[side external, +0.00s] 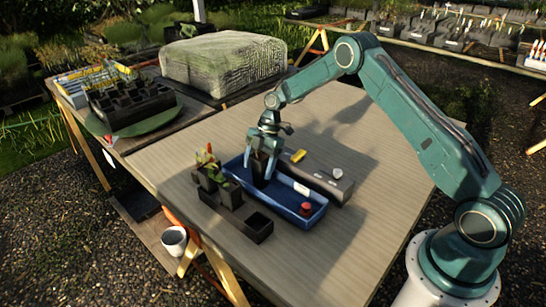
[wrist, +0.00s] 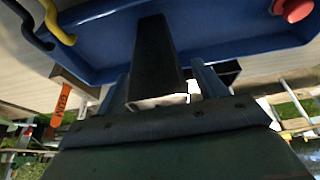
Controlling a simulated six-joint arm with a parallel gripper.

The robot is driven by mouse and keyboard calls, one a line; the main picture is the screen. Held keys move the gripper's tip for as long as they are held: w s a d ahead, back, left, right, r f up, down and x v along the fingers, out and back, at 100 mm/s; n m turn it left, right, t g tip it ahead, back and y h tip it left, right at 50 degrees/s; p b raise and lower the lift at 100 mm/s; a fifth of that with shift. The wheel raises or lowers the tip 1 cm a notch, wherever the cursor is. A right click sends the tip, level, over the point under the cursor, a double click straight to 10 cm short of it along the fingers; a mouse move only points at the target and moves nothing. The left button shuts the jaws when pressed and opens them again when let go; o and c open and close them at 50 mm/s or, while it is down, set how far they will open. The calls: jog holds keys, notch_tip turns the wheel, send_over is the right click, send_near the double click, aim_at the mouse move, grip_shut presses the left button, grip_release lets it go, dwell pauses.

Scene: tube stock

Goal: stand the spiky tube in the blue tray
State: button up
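The blue tray (side external: 309,216) lies on the table and is long and open-topped. My gripper (side external: 261,152) is low over its far left part, pointing down, its fingers on both sides of a dark square tube (side external: 260,167). In the wrist view my gripper (wrist: 160,88) has the same black tube (wrist: 155,50) between its fingers, with no clear gap. The tube looks upright within the tray's walls (wrist: 88,28). Whether its foot touches the floor is unclear. Its top and any spiky plant in it are hidden.
A black rack (side external: 234,221) with planted tubes (side external: 208,172) and an empty cell stands left of the tray. A red-capped object (side external: 305,209) sits in the tray's near end. A grey box (side external: 335,188) lies along the tray's right side. The right side of the table is clear.

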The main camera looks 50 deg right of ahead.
jog(key=shift+r, duration=0.1)
jog(key=v, duration=1.3)
jog(key=shift+d+r, duration=0.2)
jog(key=shift+r, duration=0.05)
jog(key=shift+r, duration=0.1)
dwell(0.4)
jog(key=s+a+r+m+t+h, duration=0.1)
jog(key=s+a+r+m, duration=0.3)
jog(key=s+r, duration=0.4)
jog(key=s+a+r+m+t+h, duration=0.15)
jog(key=s+a+r+m, duration=0.35)
jog(key=r, duration=0.5)
jog(key=s+f+m+t+h, duration=0.1)
jog(key=s+m, duration=0.8)
jog(key=s, duration=1.5)
jog(key=shift+s+f+t+h, duration=0.2)
jog(key=shift+s+t+h, duration=0.2)
jog(key=shift+t, duration=0.65)
